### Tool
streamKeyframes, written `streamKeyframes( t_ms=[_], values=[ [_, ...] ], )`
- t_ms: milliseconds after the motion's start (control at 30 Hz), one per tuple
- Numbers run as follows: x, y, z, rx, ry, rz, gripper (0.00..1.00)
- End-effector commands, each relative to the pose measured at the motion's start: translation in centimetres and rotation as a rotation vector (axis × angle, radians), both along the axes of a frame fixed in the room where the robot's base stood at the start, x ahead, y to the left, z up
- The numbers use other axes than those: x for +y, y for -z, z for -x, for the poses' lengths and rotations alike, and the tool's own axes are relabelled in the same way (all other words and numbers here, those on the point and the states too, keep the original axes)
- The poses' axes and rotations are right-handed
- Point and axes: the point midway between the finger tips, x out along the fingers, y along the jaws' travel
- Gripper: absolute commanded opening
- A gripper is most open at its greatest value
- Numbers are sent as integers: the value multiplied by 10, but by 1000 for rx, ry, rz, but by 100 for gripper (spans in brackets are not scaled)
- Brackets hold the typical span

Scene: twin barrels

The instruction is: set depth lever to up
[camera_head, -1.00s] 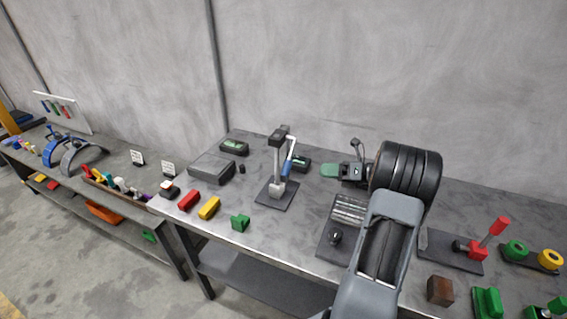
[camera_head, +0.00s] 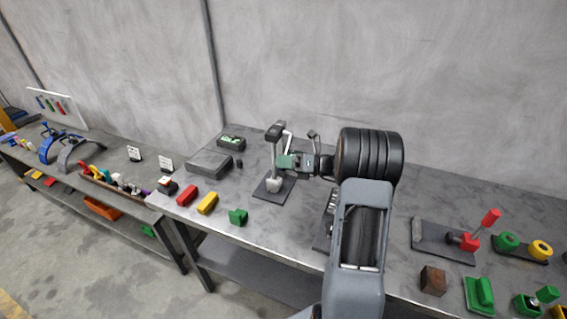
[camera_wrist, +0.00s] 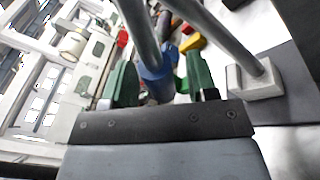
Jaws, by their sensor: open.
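The depth lever seems to be the grey rod with a blue grip on the small press stand (camera_head: 277,131). In the head view its upper rod (camera_head: 288,143) shows, and my gripper hides the blue grip. My gripper (camera_head: 287,161) reaches in from the right at the stand, green fingers pointing left. In the wrist view my gripper (camera_wrist: 161,84) is open, with the blue grip (camera_wrist: 156,92) between its two green fingers. Whether either finger touches it I cannot tell. The press post stands at the right in a pale block (camera_wrist: 255,84).
A grey box (camera_head: 209,163) and red (camera_head: 187,195), yellow (camera_head: 207,203) and green (camera_head: 238,216) blocks lie left of the stand. A red-handled lever (camera_head: 490,218) and green and yellow pieces stand at the right. The bench front before the stand is clear.

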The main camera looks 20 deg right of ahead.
Motion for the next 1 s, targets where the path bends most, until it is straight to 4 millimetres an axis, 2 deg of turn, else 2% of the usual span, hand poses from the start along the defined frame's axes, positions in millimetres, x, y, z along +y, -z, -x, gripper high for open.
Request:
streamKeyframes(
  t_ms=[167,700,1000],
  values=[
    [0,0,0,0,0,0,52],
    [0,0,0,0,1,1,0],
    [2,-1,-2,5,-4,-4,0]
  ],
)
